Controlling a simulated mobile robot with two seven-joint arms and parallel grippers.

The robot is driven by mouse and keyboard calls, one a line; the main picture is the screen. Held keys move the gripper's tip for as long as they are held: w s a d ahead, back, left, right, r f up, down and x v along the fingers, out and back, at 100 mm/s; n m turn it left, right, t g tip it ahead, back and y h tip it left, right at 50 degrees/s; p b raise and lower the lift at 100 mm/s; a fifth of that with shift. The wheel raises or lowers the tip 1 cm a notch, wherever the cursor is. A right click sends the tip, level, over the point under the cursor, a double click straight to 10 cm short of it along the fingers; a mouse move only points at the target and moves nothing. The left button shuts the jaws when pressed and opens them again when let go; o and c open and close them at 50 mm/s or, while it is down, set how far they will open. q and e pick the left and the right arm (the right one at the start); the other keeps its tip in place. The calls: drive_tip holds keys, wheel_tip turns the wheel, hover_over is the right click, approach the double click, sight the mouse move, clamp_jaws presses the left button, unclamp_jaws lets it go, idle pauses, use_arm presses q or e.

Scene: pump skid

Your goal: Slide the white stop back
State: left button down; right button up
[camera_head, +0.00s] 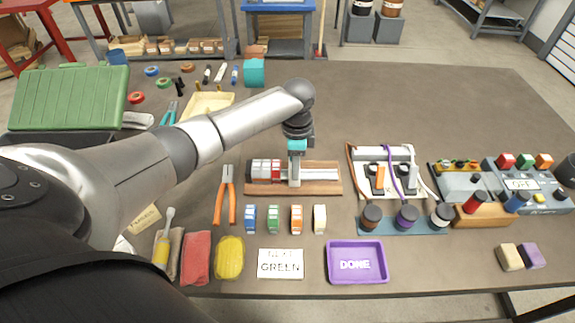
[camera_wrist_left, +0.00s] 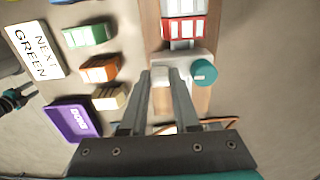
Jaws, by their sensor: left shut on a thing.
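The white stop (camera_wrist_left: 178,62) sits across a rail on a wooden base (camera_head: 328,188), with a teal knob (camera_wrist_left: 205,72) on its side. My left gripper (camera_head: 295,180) comes down on it from above. In the wrist view, the left gripper's fingers (camera_wrist_left: 168,74) are shut on the stop. The gripper hides most of the stop in the head view. Red and white blocks (camera_head: 264,170) sit on the rail to the left of the stop; they also show in the wrist view (camera_wrist_left: 184,27). Bare rail (camera_head: 322,174) runs to the right of the stop.
Blue, green, orange and cream blocks (camera_head: 272,219) stand in a row in front of the rail. A "NEXT GREEN" card (camera_head: 280,264) and purple "DONE" tray (camera_head: 357,262) lie nearer. Orange-handled pliers (camera_head: 226,200) lie left of the rail; a cable board (camera_head: 388,180) stands right.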

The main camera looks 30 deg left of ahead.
use_arm(q)
drive_tip(key=w+d, duration=0.1)
drive_tip(key=d, duration=0.1)
drive_tip(key=w+d, duration=0.1)
drive_tip(key=d, duration=0.1)
drive_tip(key=w+d+b, duration=0.1)
drive_tip(key=w+d, duration=0.1)
drive_tip(key=shift+d, duration=0.15)
drive_tip(key=shift+s, duration=0.1)
drive_tip(key=c, duration=0.6)
unclamp_jaws()
drive_tip(key=shift+c, duration=0.2)
drive_tip(key=shift+r, duration=0.1)
wheel_tip(320, 180, up, 15)
drive_tip(key=p, duration=0.2)
drive_tip(key=shift+p, duration=0.3)
